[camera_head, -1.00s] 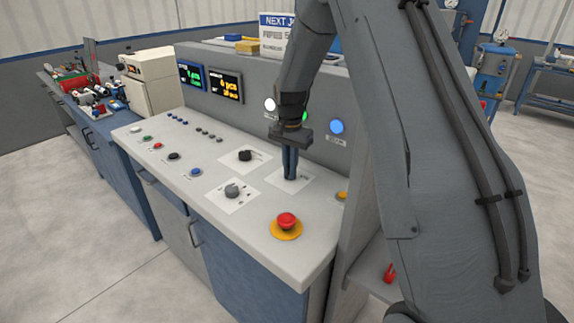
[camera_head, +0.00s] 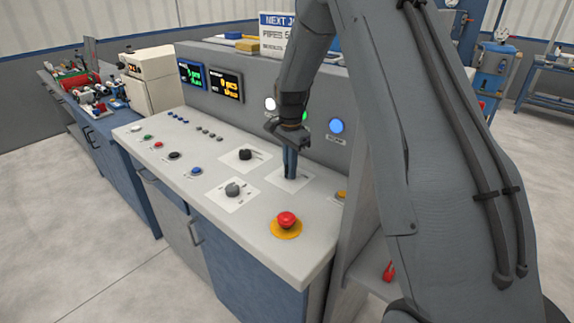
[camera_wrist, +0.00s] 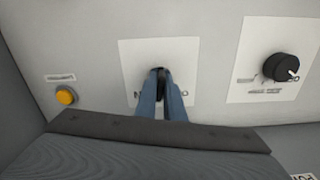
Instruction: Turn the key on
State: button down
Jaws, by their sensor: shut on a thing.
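The key is a small dark piece (camera_wrist: 160,72) at the middle of a white label plate (camera_wrist: 128,52) on the console, seen in the wrist view. My gripper (camera_wrist: 161,82) is shut on the key, with its two blue-grey fingers on either side of it. Most of the key is hidden between the fingers. In the head view my gripper (camera_head: 290,177) points straight down onto the same white plate (camera_head: 306,181), and the key itself is hidden there.
A black knob (camera_head: 244,154) and a grey knob (camera_head: 233,189) sit to the left on the console (camera_head: 215,210). A red emergency button (camera_head: 287,219) is in front. A yellow button (camera_wrist: 66,97) is beside the plate. The upright panel with a blue light (camera_head: 337,126) stands behind.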

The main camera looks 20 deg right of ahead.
jog(key=shift+m, duration=1.7)
jog(key=m+p, duration=0.1)
jog(key=m, duration=0.2)
jog(key=c, duration=1.7)
grip_release()
jog(key=shift+r, duration=0.1)
jog(key=shift+r+p, duration=1.8)
jog(key=shift+r, duration=1.65)
